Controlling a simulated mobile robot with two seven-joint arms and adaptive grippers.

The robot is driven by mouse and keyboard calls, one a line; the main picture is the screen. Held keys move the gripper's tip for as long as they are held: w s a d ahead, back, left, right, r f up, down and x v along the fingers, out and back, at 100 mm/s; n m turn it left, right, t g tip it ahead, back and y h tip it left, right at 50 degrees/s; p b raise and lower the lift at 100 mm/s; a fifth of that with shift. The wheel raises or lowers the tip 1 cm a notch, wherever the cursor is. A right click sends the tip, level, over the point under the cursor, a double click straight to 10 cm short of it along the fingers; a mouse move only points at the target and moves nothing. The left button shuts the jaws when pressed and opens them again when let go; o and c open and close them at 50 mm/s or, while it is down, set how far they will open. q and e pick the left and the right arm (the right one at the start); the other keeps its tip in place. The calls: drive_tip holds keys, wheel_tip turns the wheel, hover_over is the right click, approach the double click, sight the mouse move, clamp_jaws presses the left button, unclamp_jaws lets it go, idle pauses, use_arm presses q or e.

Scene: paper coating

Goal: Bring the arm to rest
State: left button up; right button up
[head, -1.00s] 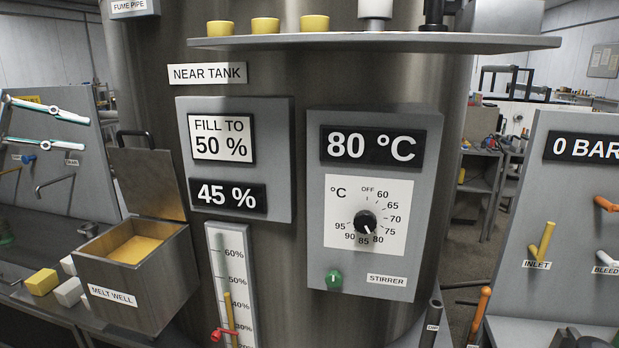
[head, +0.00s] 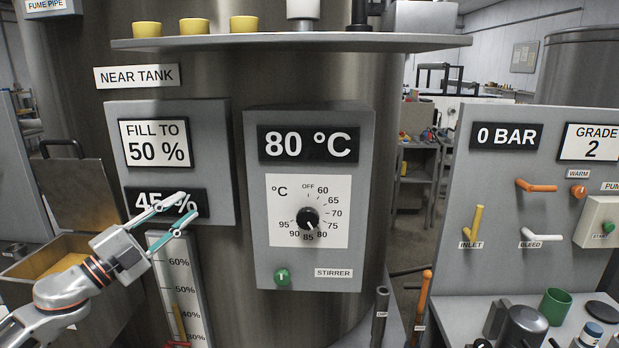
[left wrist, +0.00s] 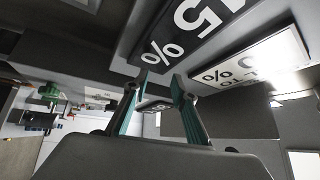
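My left gripper (head: 182,214) is in the head view at lower left, in front of the 45 % readout (head: 142,201) and above the level gauge (head: 180,275). Its two teal-lined fingers stand apart with nothing between them. In the left wrist view the open fingers (left wrist: 155,82) point toward the 45 % readout (left wrist: 190,35), apart from it as far as I can tell. My left arm reaches in from the lower left, across the melt well (head: 18,262). My right gripper is not in view.
The near tank (head: 225,75) carries a shelf (head: 290,43) with yellow cups and the stirrer panel (head: 310,272). At right, a panel (head: 465,195) has inlet and bleed handles. A green mug (head: 555,306) and dark vessels stand on the bench below it.

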use_arm(q)
drive_tip(key=s+a+f+n+y, duration=0.2)
drive_tip(key=s+f+n+y, duration=0.4)
drive_tip(key=f, duration=0.4)
drive_tip(key=s+a+f+n+y, duration=0.2)
drive_tip(key=s+f+n+y, duration=0.2)
drive_tip(key=f+n+y, duration=0.55)
drive_tip(key=s+a+f+g+y, duration=0.1)
drive_tip(key=s+a+f+g, duration=0.1)
drive_tip(key=s+f+g, duration=0.55)
drive_tip(key=s+a+f+g+y, duration=0.1)
drive_tip(key=s+a+f+g, duration=0.1)
drive_tip(key=s+f, duration=1)
drive_tip(key=s+d+f+n+t+h, duration=0.3)
drive_tip(key=d+f+h, duration=0.3)
drive_tip(key=d+f, duration=0.7)
drive_tip(key=shift+d+h, duration=0.35)
drive_tip(key=shift+d, duration=0.15)
